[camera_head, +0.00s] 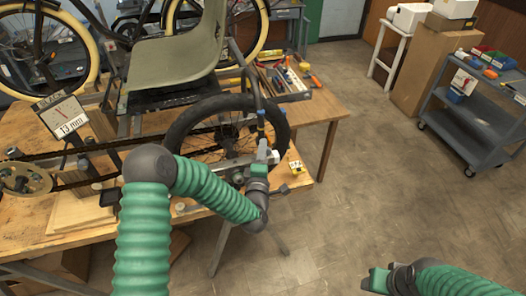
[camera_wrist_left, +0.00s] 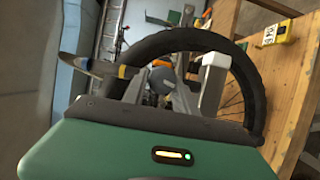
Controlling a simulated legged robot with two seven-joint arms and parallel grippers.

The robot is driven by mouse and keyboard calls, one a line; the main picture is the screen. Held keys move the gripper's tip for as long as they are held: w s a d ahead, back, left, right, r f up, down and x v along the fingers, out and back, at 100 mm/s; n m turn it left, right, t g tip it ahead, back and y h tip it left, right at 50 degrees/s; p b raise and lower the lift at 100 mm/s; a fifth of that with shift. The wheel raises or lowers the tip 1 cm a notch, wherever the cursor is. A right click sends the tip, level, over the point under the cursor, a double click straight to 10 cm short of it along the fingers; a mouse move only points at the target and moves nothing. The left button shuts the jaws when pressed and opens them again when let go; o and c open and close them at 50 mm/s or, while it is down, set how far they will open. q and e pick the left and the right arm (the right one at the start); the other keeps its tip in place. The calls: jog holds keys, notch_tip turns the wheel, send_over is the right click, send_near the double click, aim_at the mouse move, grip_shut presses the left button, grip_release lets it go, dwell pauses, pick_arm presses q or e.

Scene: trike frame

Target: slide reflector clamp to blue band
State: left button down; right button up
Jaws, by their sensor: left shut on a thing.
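My left gripper (camera_head: 262,160) is at the rear wheel of the trike frame, beside the tube that comes down over the tire. In the left wrist view its two grey fingers (camera_wrist_left: 160,88) are closed around a small dark rounded part, which looks like the reflector clamp (camera_wrist_left: 161,78). The fingers hide much of it. A white block (camera_wrist_left: 214,72) sits just right of the fingers.
The black tire (camera_wrist_left: 190,40) arches close behind the left fingers. The wooden bench (camera_head: 325,105) holds tools at the back and a yellow item (camera_head: 296,167) near its right edge. A grey cart (camera_head: 470,120) stands at the right. The floor between is clear.

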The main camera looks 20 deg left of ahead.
aim_at(263, 127)
pick_arm(q)
notch_tip(263, 127, up, 11)
jog(key=p, duration=0.5)
jog(key=shift+f, duration=0.2)
jog(key=c, duration=1.3)
grip_release()
jog(key=shift+f, duration=0.1)
